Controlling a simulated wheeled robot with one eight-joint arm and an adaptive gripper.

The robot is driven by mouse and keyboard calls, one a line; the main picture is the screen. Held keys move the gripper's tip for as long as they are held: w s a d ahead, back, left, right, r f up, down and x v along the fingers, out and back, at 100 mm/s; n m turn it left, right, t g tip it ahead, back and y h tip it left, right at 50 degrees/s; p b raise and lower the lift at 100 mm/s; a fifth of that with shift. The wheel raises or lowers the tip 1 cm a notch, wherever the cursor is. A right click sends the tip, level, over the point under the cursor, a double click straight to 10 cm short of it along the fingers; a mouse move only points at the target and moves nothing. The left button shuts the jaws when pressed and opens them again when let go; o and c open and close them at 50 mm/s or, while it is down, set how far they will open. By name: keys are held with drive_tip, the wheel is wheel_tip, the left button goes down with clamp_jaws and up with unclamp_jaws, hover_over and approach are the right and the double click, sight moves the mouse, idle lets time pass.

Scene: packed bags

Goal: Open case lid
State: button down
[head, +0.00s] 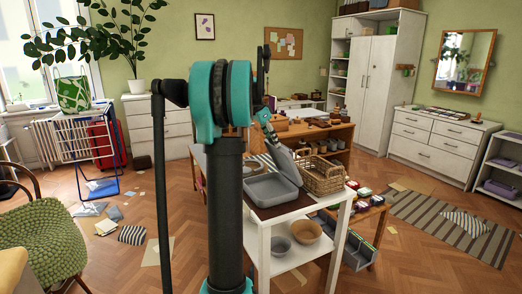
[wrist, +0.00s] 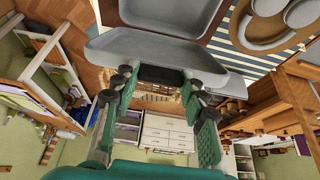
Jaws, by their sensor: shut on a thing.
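The grey case (head: 270,190) sits on a small white table, its shallow tray facing up. Its grey lid (head: 284,163) stands raised and tilted at the tray's back edge, so the case is partly open. In the wrist view the lid (wrist: 150,48) spans the upper middle, with the case tray (wrist: 170,12) beyond it. My gripper (head: 272,136) is at the lid's upper edge, shut on it. In the wrist view my gripper's fingers (wrist: 160,78) stand either side of a dark part at the lid's edge. My arm hides some of the surroundings.
A wicker basket (head: 322,177) stands right beside the case. The white table (head: 300,222) carries bowls on its lower shelf. A wooden desk (head: 330,134) with several items stands behind. Floor to the right is partly covered by a striped rug (head: 440,222).

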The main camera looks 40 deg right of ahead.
drive_tip(key=s+d+y, duration=0.2)
drive_tip(key=d, duration=0.6)
drive_tip(key=s+d+t+y, duration=0.1)
drive_tip(key=d+y, duration=0.2)
drive_tip(key=d, duration=0.4)
drive_tip(key=shift+s+d+r, duration=0.35)
drive_tip(key=shift+s+r, duration=0.05)
drive_tip(key=c, duration=0.8)
unclamp_jaws()
drive_tip(key=shift+c, duration=0.2)
drive_tip(key=shift+r, duration=0.15)
wheel_tip(320, 180, up, 7)
